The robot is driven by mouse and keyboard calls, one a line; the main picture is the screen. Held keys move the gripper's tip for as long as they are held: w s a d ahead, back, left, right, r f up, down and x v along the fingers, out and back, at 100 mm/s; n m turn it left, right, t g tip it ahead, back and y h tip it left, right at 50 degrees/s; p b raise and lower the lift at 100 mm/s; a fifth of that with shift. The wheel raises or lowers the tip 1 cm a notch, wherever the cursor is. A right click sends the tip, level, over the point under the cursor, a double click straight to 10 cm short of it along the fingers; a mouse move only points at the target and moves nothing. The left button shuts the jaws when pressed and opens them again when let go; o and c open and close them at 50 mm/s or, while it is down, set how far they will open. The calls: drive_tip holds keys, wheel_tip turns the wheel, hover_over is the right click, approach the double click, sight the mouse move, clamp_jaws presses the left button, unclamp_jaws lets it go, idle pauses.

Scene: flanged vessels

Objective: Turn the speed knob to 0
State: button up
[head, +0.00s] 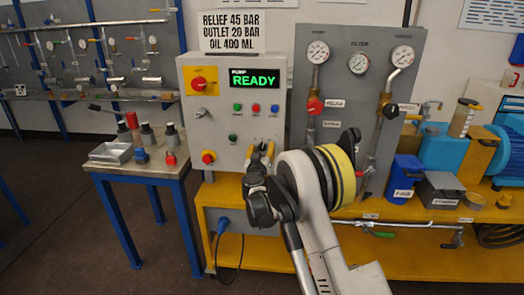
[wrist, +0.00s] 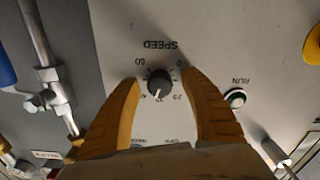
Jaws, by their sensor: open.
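The speed knob (wrist: 159,81) is a small dark round knob on the light grey panel, under the upside-down word SPEED in the wrist view. Its pale pointer mark points toward the bottom of that picture, away from the 0 at its upper right and the 60 at its upper left. My gripper (wrist: 161,78) has its two yellow fingers apart, one on each side of the knob, with gaps showing. In the head view my gripper (head: 261,152) is at the lower right of the control box (head: 215,125), and the knob is hidden behind it.
A green RUN button (wrist: 235,98) sits close beside the right finger in the wrist view. The box also carries a lit READY display (head: 255,79), a red-on-yellow switch (head: 199,82) and a red button (head: 208,157). A panel with gauges and pipes (head: 355,75) stands right of it.

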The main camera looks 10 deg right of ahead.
drive_tip(key=shift+c, duration=0.6)
clamp_jaws()
